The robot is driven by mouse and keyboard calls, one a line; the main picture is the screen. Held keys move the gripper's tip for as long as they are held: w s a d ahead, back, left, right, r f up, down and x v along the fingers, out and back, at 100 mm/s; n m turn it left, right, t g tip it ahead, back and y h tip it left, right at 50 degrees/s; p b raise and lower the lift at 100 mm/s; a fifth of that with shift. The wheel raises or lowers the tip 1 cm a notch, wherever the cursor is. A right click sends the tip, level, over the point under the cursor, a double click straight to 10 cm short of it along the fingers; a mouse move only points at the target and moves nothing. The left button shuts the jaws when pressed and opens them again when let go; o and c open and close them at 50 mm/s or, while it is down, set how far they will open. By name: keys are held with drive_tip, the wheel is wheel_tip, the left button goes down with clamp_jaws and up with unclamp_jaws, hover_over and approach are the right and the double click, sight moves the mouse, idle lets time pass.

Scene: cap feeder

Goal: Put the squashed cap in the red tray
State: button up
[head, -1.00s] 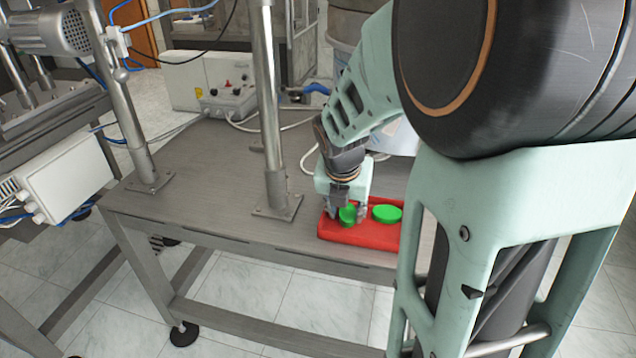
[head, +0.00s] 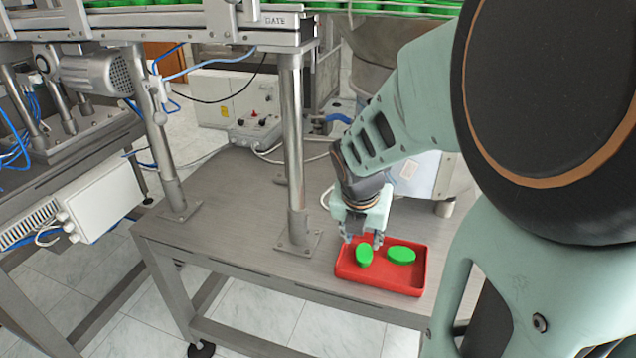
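The red tray (head: 385,281) sits on the grey metal table near its front edge. Two green caps show in it. The left cap (head: 364,255) looks narrow and tilted, and the right cap (head: 402,254) looks oval and lies flatter. I cannot tell from this view which of them is squashed. My gripper (head: 362,243) is just above the left part of the tray, pointing down. Its two fingers are apart, with the left cap just below them and not between them.
A steel post (head: 293,150) stands on the table left of the tray. A control box (head: 252,130) with buttons and cables is at the back. A conveyor (head: 150,22) carrying green caps runs overhead. The table's left part (head: 215,200) is clear.

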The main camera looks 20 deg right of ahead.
drive_tip(key=shift+p+v, duration=1.45)
drive_tip(key=shift+v, duration=0.55)
